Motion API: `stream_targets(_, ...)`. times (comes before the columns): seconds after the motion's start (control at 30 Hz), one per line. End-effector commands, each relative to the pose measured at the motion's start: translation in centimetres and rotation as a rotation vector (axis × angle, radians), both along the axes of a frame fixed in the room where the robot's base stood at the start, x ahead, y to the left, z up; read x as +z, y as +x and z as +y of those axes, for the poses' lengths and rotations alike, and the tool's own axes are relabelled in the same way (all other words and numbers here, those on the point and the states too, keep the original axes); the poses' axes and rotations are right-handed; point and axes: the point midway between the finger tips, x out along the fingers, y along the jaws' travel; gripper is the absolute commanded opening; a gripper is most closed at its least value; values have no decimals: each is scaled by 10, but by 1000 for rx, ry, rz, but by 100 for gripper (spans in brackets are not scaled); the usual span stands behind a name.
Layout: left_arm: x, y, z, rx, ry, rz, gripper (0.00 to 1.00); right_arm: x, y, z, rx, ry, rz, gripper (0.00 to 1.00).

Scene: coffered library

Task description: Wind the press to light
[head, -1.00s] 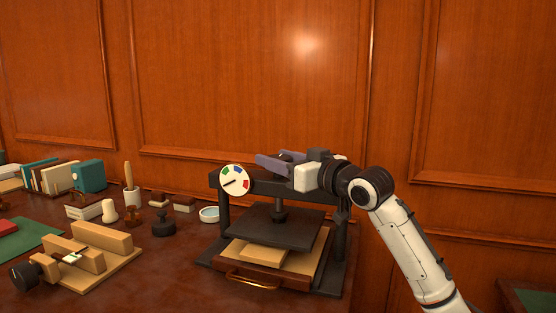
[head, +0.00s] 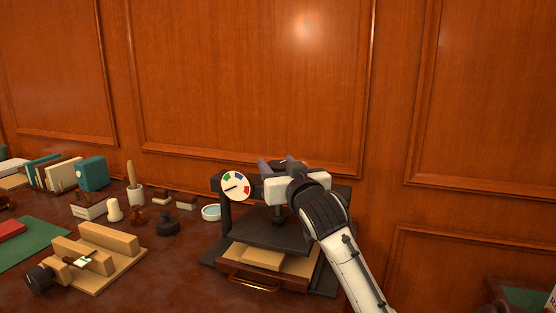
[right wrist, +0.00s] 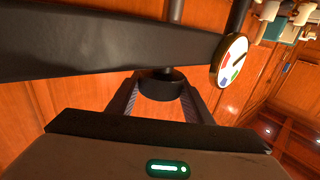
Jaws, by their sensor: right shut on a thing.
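The black press (head: 226,215) stands on the table with a flat dark platen (head: 262,235) hanging over a pale block (head: 258,256) on a brown tray (head: 250,283). Its round white dial (head: 235,186) has green, blue and red marks. The dark needle lies toward the lower left, outside those marks. It also shows at an angle in the right wrist view (right wrist: 230,60). My right gripper (head: 278,165) is above the crossbeam, its fingers shut on the black round knob (right wrist: 160,83) of the screw. My left gripper is out of view.
Left of the press are a white-blue dish (head: 211,213), a dark round stamp (head: 167,228) and a wooden jig (head: 100,255). Books (head: 60,173) stand farther back. The panelled wall (head: 250,80) rises close behind the press.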

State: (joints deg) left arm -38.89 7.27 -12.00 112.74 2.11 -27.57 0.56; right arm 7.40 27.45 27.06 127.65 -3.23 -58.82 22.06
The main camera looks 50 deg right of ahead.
Motion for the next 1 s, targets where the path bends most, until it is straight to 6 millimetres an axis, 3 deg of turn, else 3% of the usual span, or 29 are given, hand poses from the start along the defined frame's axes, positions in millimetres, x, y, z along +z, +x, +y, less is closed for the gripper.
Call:
stream_targets(0.3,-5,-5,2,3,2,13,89,-3,0,0,-6,5,5,24)
stream_targets(0.33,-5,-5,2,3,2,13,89,-3,0,0,-6,5,5,48)
stream_targets(0.43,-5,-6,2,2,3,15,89,-2,0,0,-6,4,4,64)
stream_targets(0.77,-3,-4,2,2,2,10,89,-1,-1,1,-5,2,1,65)
stream_targets(1.0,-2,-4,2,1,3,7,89,-2,-28,21,-4,2,1,65)
